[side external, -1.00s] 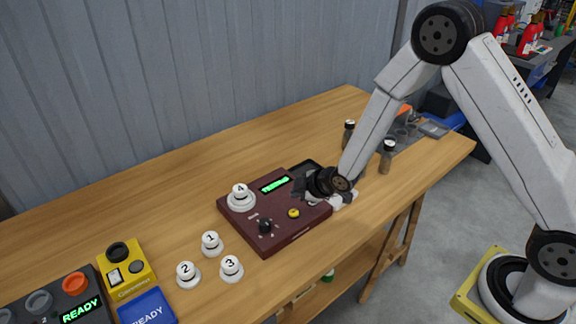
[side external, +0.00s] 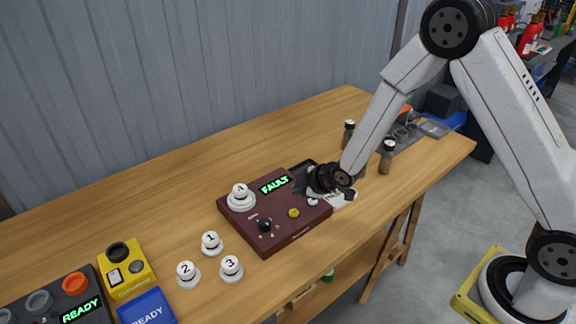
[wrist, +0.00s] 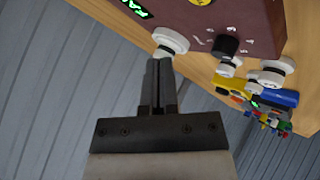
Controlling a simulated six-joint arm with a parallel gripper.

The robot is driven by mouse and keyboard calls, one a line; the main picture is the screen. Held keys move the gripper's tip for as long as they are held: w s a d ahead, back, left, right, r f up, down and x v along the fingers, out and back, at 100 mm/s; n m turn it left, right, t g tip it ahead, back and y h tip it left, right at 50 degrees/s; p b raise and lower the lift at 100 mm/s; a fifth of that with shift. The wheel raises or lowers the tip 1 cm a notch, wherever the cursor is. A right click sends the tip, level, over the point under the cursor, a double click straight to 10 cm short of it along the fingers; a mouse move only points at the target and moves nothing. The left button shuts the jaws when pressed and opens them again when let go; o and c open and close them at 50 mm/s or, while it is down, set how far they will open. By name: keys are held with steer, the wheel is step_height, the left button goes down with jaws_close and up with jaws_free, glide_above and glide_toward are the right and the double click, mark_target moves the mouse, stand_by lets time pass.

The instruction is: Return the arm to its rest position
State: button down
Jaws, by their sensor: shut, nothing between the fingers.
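My gripper (side external: 304,184) hangs low at the right end of the maroon tester box (side external: 285,235), and its fingers are hard to make out there. In the wrist view my gripper (wrist: 158,64) has its two dark fingers together and empty. The fingers point toward a white round piece (wrist: 171,39), apparently piece 4; contact cannot be judged in that view. In the side view white piece 4 (side external: 240,198) sits on the box's left part, apart from my gripper. The box's green display (side external: 274,185) reads FAULT.
White pieces 1 (side external: 211,243), 2 (side external: 187,274) and 3 (side external: 231,269) stand on the wooden table (side external: 150,195). Dark bottles (side external: 387,156) stand behind my gripper.

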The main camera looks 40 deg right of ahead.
steer(key=s+d+r+m+g, duration=0.1)
steer(key=s+r+m+g, duration=0.1)
steer(key=s, duration=0.5)
steer(key=s+d+r+m+g+h, duration=0.1)
steer(key=s+d+r+m+g, duration=0.1)
steer(key=s+r+m, duration=0.2)
steer(key=s+d+r+m+g, duration=0.1)
steer(key=s+r+m+g, duration=0.1)
steer(key=s+m, duration=0.3)
steer(key=s+r, duration=0.1)
steer(key=s, duration=0.3)
steer(key=shift+s+d+r+h, duration=0.25)
steer(key=shift+s+r+h, duration=0.05)
steer(key=shift+s+h, duration=0.1)
